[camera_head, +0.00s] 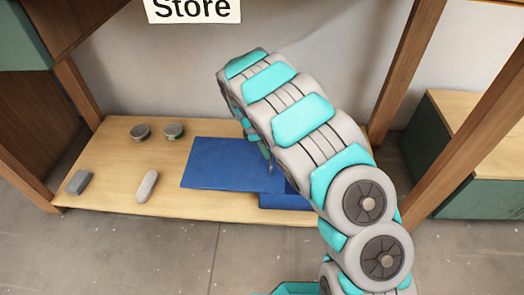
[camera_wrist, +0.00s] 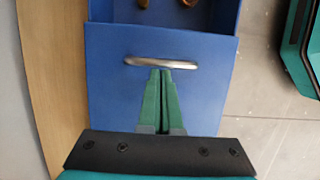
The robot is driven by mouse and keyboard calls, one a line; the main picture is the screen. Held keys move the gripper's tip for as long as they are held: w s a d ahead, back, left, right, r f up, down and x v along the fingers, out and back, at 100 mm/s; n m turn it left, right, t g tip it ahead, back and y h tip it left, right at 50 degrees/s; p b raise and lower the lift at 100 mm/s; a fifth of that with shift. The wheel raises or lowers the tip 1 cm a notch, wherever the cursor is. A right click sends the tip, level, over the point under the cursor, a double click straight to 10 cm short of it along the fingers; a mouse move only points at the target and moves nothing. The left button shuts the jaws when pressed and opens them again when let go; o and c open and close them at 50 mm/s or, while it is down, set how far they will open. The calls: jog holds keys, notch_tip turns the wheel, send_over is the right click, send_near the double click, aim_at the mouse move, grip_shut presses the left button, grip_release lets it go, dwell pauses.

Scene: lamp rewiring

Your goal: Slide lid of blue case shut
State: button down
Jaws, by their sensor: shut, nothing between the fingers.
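The blue case (camera_head: 284,201) stands on the low wooden shelf, mostly hidden behind my arm in the head view. Its flat blue lid (camera_head: 225,165) extends out to the left of it. In the wrist view the lid (camera_wrist: 110,90) fills the middle, with a silver bar handle (camera_wrist: 160,62) across it. Beyond the lid's edge, part of the case's inside is uncovered (camera_wrist: 215,15). My gripper (camera_wrist: 160,72) is shut and empty, its green fingertips over the lid at the near side of the handle. Whether they touch it I cannot tell.
Two small round tins (camera_head: 140,132) (camera_head: 173,130), a grey block (camera_head: 78,182) and a pale oval object (camera_head: 147,186) lie on the shelf (camera_head: 110,160) to the left. Wooden posts flank the shelf (camera_head: 408,65). A green cabinet (camera_head: 480,205) stands at the right.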

jog(key=s+d+p, duration=0.1)
jog(key=d+p, duration=0.6)
jog(key=d, duration=2)
jog(key=shift+d, duration=0.1)
jog(key=shift+r, duration=0.1)
jog(key=v, duration=0.5)
jog(key=a, duration=1.2)
jog(key=shift+w+a, duration=0.15)
jog(key=shift+w, duration=0.05)
jog(key=shift+s, duration=0.1)
